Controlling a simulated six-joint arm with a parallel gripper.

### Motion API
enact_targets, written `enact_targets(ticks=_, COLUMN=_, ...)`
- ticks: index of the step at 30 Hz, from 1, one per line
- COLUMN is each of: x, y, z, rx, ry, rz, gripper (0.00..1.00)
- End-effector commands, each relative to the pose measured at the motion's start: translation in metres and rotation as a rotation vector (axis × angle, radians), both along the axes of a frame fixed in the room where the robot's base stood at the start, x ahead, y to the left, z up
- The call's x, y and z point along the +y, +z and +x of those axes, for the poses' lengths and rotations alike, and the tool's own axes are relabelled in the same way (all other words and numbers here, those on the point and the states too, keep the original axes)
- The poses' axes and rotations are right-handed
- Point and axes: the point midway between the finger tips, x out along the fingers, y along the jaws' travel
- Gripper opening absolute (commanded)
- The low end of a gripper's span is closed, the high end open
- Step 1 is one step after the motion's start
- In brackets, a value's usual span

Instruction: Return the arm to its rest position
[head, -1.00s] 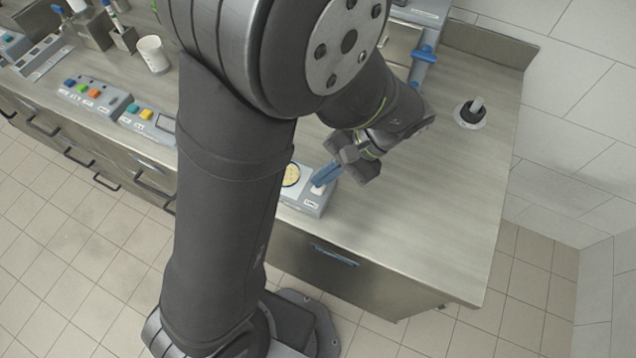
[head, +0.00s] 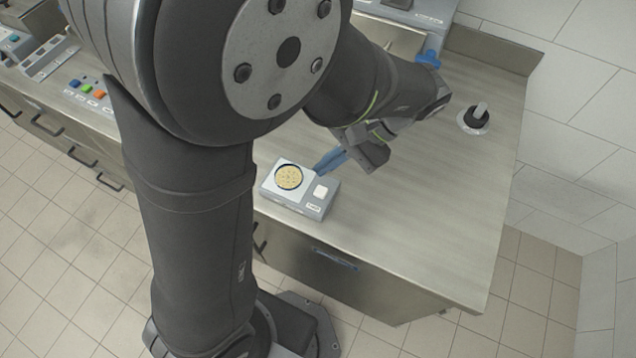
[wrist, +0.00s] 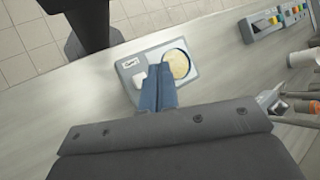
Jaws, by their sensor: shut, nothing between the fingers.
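My gripper (head: 331,161) has blue fingers that are shut with nothing between them. In the head view it hangs above the counter, just behind a small grey box (head: 313,207). The box has a round yellowish dial and a white square button, and its top shows clear of the fingers in this view. In the wrist view my gripper (wrist: 158,88) points toward the same box (wrist: 130,66), and the fingertips overlap its near edge in the picture. My arm covers much of the middle and left of the head view.
The counter (head: 440,200) is bare to the right of my gripper, up to a black round knob-like fixture (head: 473,117). A grey machine with a blue tap-like part (head: 428,58) stands at the back. A panel with coloured buttons (head: 92,90) lies at left.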

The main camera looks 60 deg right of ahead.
Motion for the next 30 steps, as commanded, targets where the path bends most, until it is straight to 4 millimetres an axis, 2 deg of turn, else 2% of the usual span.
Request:
enact_targets(ticks=5, x=0.0, y=-0.009, z=0.0, rx=-0.001, ry=0.0, rz=0.002, gripper=0.0)
enact_targets(ticks=12, x=0.0, y=-0.044, z=0.0, rx=-0.002, ry=0.0, rz=0.005, gripper=0.0)
enact_targets(ticks=18, x=0.0, y=-0.065, z=0.0, rx=-0.001, ry=0.001, rz=0.002, gripper=0.0)
enact_targets(ticks=30, x=0.0, y=-0.071, z=0.0, rx=0.0, ry=0.0, rz=0.0, gripper=0.0)
